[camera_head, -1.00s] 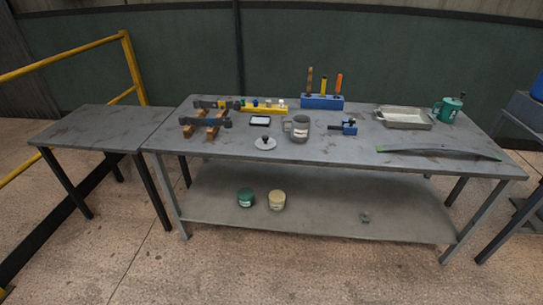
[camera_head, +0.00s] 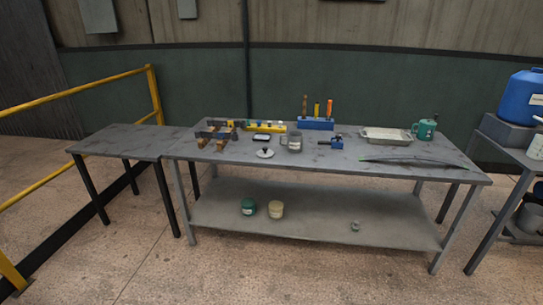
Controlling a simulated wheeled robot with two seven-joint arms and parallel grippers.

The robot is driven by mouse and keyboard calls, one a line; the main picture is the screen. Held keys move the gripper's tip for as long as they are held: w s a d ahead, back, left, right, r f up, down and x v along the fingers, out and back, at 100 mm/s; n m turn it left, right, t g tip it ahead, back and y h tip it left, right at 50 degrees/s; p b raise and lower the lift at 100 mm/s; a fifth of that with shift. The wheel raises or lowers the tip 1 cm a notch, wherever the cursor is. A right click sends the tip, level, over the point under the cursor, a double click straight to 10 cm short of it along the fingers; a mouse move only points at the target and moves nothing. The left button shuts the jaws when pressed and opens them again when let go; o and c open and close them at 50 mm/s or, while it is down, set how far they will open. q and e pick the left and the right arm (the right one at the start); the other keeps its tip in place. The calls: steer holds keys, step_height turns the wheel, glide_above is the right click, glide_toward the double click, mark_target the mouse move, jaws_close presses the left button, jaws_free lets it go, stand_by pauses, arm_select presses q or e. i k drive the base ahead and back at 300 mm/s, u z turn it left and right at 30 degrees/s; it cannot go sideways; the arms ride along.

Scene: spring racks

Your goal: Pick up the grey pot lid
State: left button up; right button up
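The grey pot lid (camera_head: 265,154) lies on the grey workbench (camera_head: 330,166), near its front edge and left of centre. It is a small round disc with a dark knob on top. A grey mug-like pot (camera_head: 293,143) stands just right of it and a little behind. Neither of my grippers shows in the head view.
Wooden blocks with dark bars (camera_head: 214,135) sit left of the lid. A blue holder (camera_head: 317,124), metal tray (camera_head: 386,135), green mug (camera_head: 425,129) and dark curved strip (camera_head: 415,161) are on the bench. A lower side table (camera_head: 118,141) and yellow railing (camera_head: 154,95) stand left.

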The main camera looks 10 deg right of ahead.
mark_target(264, 154)
steer(key=z, duration=0.75)
steer(key=i, duration=0.7)
steer(key=z, duration=1.05)
steer(key=i, duration=1.8)
steer(key=u, duration=1.25)
steer(key=i, duration=0.5)
steer(key=u, duration=0.5)
